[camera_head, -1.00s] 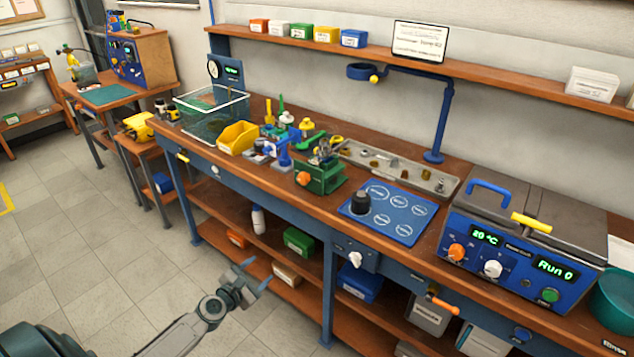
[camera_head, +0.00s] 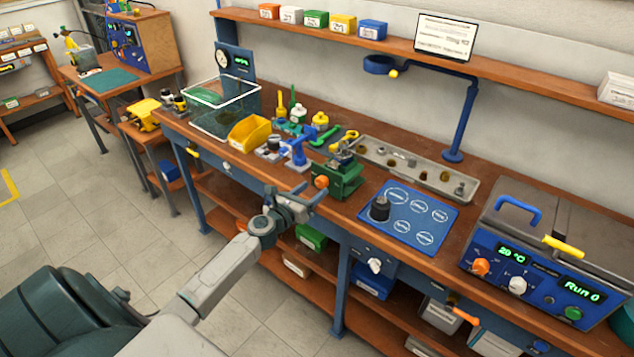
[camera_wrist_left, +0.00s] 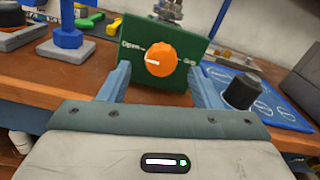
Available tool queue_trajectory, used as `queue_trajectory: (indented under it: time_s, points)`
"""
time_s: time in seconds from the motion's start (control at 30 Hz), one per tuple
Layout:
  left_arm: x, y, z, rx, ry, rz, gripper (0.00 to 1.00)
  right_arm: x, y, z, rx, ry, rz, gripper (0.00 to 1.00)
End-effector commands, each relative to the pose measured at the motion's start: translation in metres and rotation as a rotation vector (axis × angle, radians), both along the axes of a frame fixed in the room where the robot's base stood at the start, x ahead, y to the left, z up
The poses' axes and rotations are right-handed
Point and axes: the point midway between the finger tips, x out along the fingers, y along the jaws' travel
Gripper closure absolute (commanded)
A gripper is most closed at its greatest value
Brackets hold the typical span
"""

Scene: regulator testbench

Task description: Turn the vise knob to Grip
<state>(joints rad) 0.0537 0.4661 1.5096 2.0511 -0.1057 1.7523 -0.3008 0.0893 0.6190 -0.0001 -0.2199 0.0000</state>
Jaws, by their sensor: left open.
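The green vise (camera_head: 346,183) stands near the front edge of the bench. Its orange knob (camera_head: 321,182) faces the front. My left gripper (camera_head: 307,195) is open and empty just in front of the vise. In the left wrist view its two blue fingers stand on either side of the knob, apart from it. My right gripper is in neither view.
A blue mat (camera_head: 409,216) with a black knob-like piece (camera_head: 380,208) lies right of the vise. A blue stand (camera_head: 298,150) and yellow bin (camera_head: 249,133) are to the left. A metal tray (camera_head: 420,170) lies behind. A blue heated bath (camera_head: 535,270) stands at the right.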

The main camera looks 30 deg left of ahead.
Motion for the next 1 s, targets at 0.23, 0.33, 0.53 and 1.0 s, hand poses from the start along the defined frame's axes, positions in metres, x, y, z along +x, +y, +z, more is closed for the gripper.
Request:
queue_trajectory:
  time_s: [0.23,0.33,0.53,1.0]
  points:
    - [0.025,-0.002,0.0,0.0,0.0,0.0,0.43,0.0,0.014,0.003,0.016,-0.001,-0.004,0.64]
    - [0.029,-0.003,0.0,0.0,0.0,0.0,0.43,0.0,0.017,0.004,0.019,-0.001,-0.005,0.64]
    - [0.029,-0.003,-0.001,0.0,0.0,0.0,0.43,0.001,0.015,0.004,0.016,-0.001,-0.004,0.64]
    - [0.029,-0.003,-0.001,0.005,0.001,0.0,0.87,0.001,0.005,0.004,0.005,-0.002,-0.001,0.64]
